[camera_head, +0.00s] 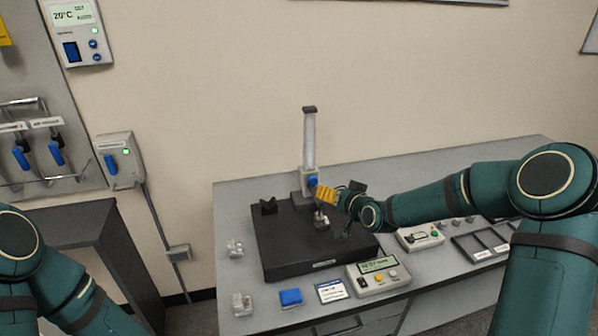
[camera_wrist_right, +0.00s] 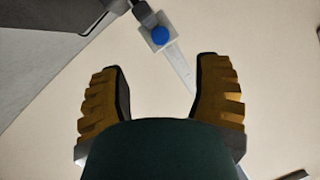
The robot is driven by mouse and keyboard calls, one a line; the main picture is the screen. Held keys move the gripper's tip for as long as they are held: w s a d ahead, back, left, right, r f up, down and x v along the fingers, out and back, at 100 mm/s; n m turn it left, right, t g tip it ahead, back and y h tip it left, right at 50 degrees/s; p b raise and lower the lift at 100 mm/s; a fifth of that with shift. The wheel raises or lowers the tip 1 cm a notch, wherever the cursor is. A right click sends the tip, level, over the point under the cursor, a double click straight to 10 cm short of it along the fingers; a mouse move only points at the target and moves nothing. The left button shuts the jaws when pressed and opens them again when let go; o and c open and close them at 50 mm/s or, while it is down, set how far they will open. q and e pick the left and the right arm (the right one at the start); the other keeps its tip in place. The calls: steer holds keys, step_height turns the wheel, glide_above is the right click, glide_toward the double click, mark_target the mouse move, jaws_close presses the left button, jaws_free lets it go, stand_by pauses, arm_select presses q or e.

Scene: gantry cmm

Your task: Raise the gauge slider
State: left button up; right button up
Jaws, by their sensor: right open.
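The height gauge is a pale upright column (camera_head: 309,140) with a dark cap, standing on a black surface plate (camera_head: 292,262). Its slider (camera_head: 312,181) carries a blue knob and sits low on the column. In the right wrist view the slider's blue knob (camera_wrist_right: 160,36) shows beyond the fingers, with the column running down to the right. My right gripper (camera_head: 323,196) has yellow fingers and is close to the slider in the head view. In the wrist view the right gripper (camera_wrist_right: 162,85) is open, with nothing between its fingers. My left gripper is out of view; only its arm shows at lower left.
A dark V-shaped block (camera_head: 268,206) stands on the plate. A readout box (camera_head: 379,276), a blue block (camera_head: 290,297) and small metal pieces (camera_head: 235,248) lie on the grey table (camera_head: 232,205). A second control box (camera_head: 419,238) and a tray (camera_head: 480,246) are at right.

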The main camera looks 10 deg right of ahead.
mark_target(314, 181)
steer(key=x, duration=0.9)
steer(key=r+x, duration=0.1)
steer(key=x, duration=0.3)
steer(key=shift+w+d+f+p, duration=0.1)
steer(key=shift+w+d+p, duration=0.2)
steer(key=shift+w, duration=0.2)
jaws_close()
